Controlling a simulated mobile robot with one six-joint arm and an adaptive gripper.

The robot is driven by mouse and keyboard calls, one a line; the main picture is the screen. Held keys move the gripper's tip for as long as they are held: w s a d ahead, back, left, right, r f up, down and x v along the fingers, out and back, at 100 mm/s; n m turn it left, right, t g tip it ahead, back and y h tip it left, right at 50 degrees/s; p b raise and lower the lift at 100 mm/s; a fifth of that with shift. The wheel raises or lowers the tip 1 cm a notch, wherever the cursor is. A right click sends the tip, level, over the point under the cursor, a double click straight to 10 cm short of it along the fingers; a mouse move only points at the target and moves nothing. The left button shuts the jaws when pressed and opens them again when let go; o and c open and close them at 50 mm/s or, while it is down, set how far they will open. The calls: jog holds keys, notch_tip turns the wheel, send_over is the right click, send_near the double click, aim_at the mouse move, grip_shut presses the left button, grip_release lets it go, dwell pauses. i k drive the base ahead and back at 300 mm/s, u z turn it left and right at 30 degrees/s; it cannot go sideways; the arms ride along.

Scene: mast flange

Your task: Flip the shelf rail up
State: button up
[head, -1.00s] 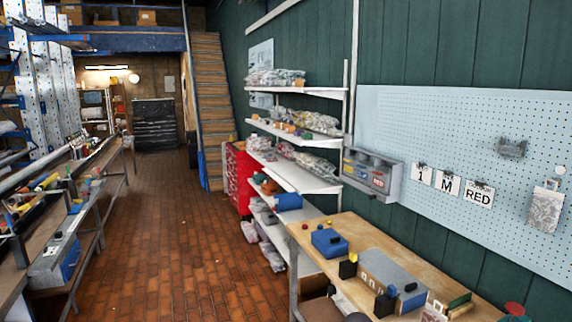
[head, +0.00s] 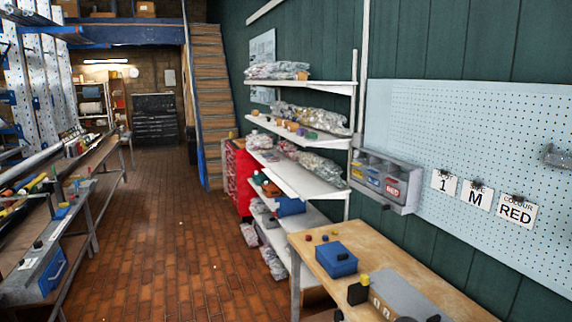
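A white wall shelf unit stands at centre right of the head view, with several boards: a top board (head: 300,86), a second board (head: 290,131), a middle board (head: 300,180) and a lower board (head: 318,218). Clear bags of small parts lie on the upper boards (head: 318,119). A white upright (head: 360,70) runs up the wall at the unit's right side. I cannot make out a separate shelf rail or which way it is folded. My gripper is not in view.
A wooden bench (head: 390,268) with a blue box (head: 335,259) stands in front at lower right. A grey bin holder (head: 384,180) and a pegboard (head: 470,140) are on the wall. A red cabinet (head: 240,178) stands behind the shelves. The brick floor (head: 170,235) is clear.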

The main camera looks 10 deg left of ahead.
aim_at(278, 182)
jog(key=u, duration=0.15)
jog(key=i, duration=0.95)
jog(key=u, duration=0.3)
jog(key=k, duration=0.7)
jog(key=u, duration=0.4)
jog(key=i, duration=1.25)
jog(key=u, duration=0.6)
jog(key=i, duration=0.75)
jog(key=u, duration=0.05)
